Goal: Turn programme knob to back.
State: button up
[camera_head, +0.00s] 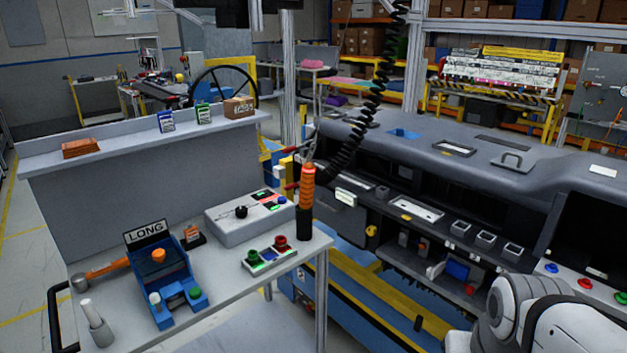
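A grey control box (247,219) sits on the bench top. A small black knob (241,211) stands on its top face, left of a small coloured panel (268,200); it looks like the programme knob, but I cannot read any label by it. Which way the knob points is too small to tell. My gripper is out of the picture; only a white and grey part of my arm shows at the lower right, well away from the box.
An orange and black tool (306,199) hangs upright on a coiled black cable right of the box. A button box (269,253) lies in front. A blue stand (162,279) with a LONG sign is at left. A large dark dashboard (440,165) fills the right.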

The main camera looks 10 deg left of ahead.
aim_at(241, 212)
jog(key=u, duration=0.2)
jog(key=i, duration=1.3)
jog(key=u, duration=1.2)
jog(key=i, duration=0.65)
jog(key=u, duration=0.4)
